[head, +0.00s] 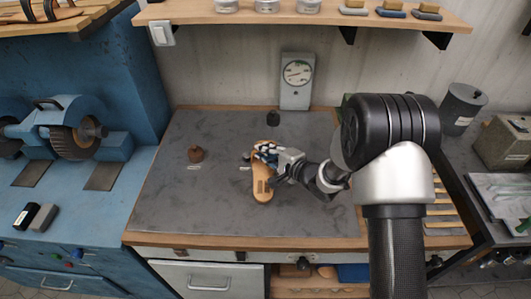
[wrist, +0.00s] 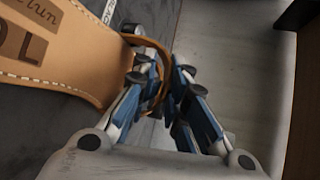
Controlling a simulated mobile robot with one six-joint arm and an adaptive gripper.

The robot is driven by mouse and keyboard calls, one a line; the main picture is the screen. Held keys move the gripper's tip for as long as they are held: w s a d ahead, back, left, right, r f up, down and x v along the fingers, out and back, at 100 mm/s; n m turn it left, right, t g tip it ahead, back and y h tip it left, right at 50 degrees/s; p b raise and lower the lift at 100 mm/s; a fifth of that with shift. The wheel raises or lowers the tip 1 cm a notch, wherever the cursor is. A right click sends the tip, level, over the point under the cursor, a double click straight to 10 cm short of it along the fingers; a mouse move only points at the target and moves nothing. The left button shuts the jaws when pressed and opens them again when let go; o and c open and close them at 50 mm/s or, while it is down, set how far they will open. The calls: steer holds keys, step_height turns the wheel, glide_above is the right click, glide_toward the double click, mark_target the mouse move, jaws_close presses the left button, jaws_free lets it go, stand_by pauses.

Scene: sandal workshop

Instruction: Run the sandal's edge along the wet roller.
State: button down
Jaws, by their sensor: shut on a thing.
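The tan sandal (head: 262,189) is over the grey bench top, sole face with dark stamped marks showing. I cannot tell whether it touches the bench. My gripper (head: 268,153) is at its upper end. In the wrist view, the stitched sole of the sandal (wrist: 62,58) fills the upper left, and its brown strap (wrist: 160,68) loops between the fingers. My gripper (wrist: 164,80) is shut on this strap. A small brown rounded object (head: 195,153) stands to the left, apart from the sandal. I cannot tell which item is the wet roller.
The grey bench top (head: 180,220) has free room at left and front. A dark weight-like object (head: 272,117) and a dial gauge (head: 297,73) stand behind. A blue machine with a bristled wheel (head: 72,138) is at left. A shelf (head: 215,13) hangs above.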

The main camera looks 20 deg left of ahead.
mark_target(264, 141)
steer(key=shift+w+r, duration=0.1)
steer(key=shift+w, duration=0.1)
stand_by(0.3)
steer(key=shift+w+a, duration=0.25)
steer(key=shift+w, duration=0.35)
steer(key=shift+w+d+p, duration=0.15)
steer(key=shift+d+p, duration=0.25)
steer(key=shift+p, duration=0.3)
stand_by(0.4)
steer(key=shift+a, duration=0.3)
stand_by(0.8)
steer(key=shift+w+a+p, duration=0.2)
steer(key=shift+w+a, duration=0.05)
steer(key=shift+w, duration=0.25)
steer(key=shift+w+a+p, duration=0.15)
steer(key=shift+w+a, duration=0.1)
steer(key=shift+w, duration=0.25)
stand_by(0.6)
steer(key=shift+w+a, duration=0.2)
steer(key=shift+w, duration=0.1)
steer(key=shift+w+a, duration=0.15)
steer(key=shift+w, duration=0.2)
stand_by(0.8)
steer(key=shift+w+a, duration=0.2)
steer(key=shift+w, duration=0.25)
